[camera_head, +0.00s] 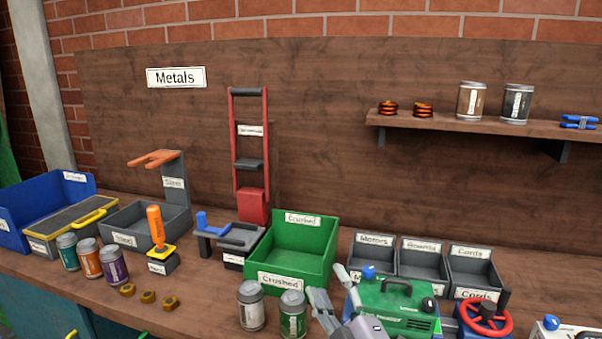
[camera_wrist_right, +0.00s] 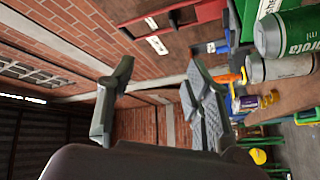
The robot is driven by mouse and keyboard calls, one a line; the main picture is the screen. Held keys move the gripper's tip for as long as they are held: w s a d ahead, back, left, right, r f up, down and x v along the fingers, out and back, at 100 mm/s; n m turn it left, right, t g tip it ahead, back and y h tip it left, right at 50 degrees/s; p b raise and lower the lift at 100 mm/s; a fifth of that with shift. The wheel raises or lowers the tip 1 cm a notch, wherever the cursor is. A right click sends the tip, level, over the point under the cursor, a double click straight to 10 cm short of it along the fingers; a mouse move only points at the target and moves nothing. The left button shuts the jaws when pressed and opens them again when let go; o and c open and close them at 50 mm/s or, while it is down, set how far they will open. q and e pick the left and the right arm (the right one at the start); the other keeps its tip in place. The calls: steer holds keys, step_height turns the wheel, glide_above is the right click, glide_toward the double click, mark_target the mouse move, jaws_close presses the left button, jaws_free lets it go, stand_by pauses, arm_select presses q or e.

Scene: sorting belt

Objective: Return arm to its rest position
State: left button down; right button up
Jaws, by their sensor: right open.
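My right gripper (camera_head: 330,283) is at the lower middle of the head view, between two upright cans and a green machine. In the right wrist view its fingers (camera_wrist_right: 158,78) are spread apart with nothing between them. Much of the arm behind it is cut off by the lower edge of the head view. My left gripper does not show in either view.
Near my right gripper stand a silver can (camera_head: 251,307), a green can (camera_head: 292,315), the green "Crushed" bin (camera_head: 307,254) and the green machine (camera_head: 398,308). A red-wheeled vise (camera_head: 484,319) is at right. A wall shelf (camera_head: 480,126) holds cans. Bare bench (camera_head: 195,318) lies at left front.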

steer(key=s+d+f+m+g+h, duration=0.35)
steer(key=s+d+f+m, duration=0.2)
steer(key=f, duration=0.45)
steer(key=s+d+f+m+g+h, duration=0.35)
steer(key=s+d+f+g, duration=0.2)
steer(key=f, duration=0.45)
steer(key=s+d+f+m+g, duration=0.2)
steer(key=s+f+g, duration=0.15)
steer(key=s, duration=0.65)
steer(key=s+d+f+m+g, duration=0.25)
steer(key=s+f, duration=0.25)
steer(key=s, duration=0.5)
step_height(320, 180, down, 25)
steer(key=g+p, duration=0.1)
steer(key=g, duration=0.1)
steer(key=s+d+f+g+p, duration=0.1)
steer(key=s+d+f, duration=0.1)
steer(key=s+f, duration=1.2)
steer(key=s, duration=0.3)
steer(key=shift+s+d+f+n, duration=0.15)
steer(key=shift+d+f+n, duration=0.05)
steer(key=shift+f+n, duration=0.2)
